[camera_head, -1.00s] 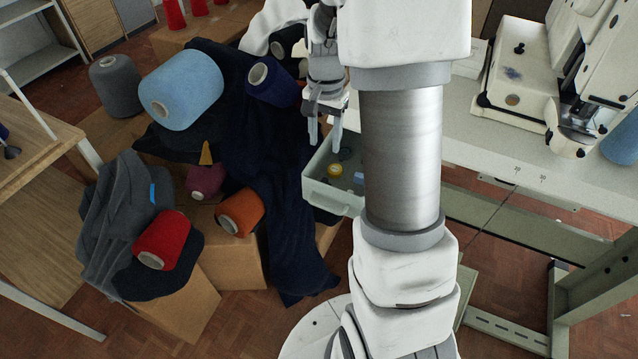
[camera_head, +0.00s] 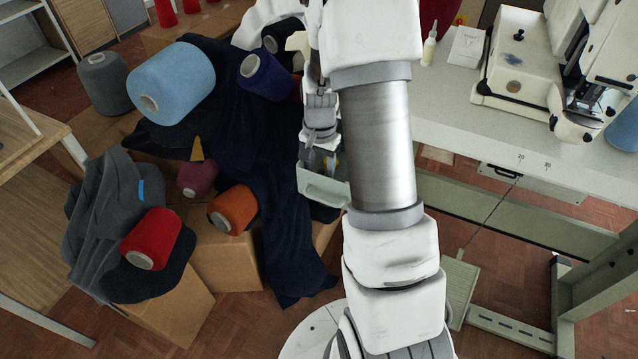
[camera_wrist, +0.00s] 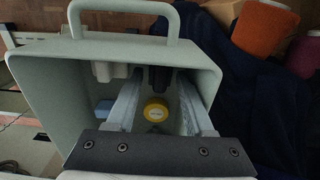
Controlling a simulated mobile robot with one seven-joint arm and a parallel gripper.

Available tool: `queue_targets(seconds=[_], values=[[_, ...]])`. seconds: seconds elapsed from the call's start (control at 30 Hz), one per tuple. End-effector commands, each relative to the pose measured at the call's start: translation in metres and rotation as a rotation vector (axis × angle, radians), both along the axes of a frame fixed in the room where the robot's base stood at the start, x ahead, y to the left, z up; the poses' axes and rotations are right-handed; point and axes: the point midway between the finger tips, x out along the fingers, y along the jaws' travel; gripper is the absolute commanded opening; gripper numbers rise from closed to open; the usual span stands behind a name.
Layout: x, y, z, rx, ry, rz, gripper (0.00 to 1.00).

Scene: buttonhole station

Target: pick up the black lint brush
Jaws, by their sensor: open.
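My gripper (camera_head: 318,162) points down into the pale green drawer (camera_head: 322,187), with its fingers inside the drawer. In the wrist view my gripper (camera_wrist: 160,80) is open, one finger on either side of a dark upright shape (camera_wrist: 160,76) near the drawer's handle side. This shape may be the black lint brush; only part of it shows and I cannot tell its full form. I see no contact between the fingers and it. In the head view my gripper and arm hide most of the drawer's inside.
The drawer also holds a yellow round thing (camera_wrist: 156,111), a blue block (camera_wrist: 104,108) and white pieces (camera_wrist: 104,71). Its handle (camera_wrist: 124,8) arches at the front. Dark cloth (camera_head: 265,190) and an orange cone (camera_head: 234,209) lie left. The white table (camera_head: 460,130) is right.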

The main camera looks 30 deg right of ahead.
Motion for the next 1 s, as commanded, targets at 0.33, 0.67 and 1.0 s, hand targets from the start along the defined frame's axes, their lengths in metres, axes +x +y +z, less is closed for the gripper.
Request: queue_targets(seconds=[0.33, 0.67, 1.0], values=[[0.0005, 0.0000, -0.0040, -0.001, -0.002, 0.000, 0.36], [0.0006, -0.0001, -0.0038, -0.001, -0.002, 0.001, 0.00], [0.0007, -0.0001, 0.0044, -0.001, -0.002, 0.000, 0.00]])
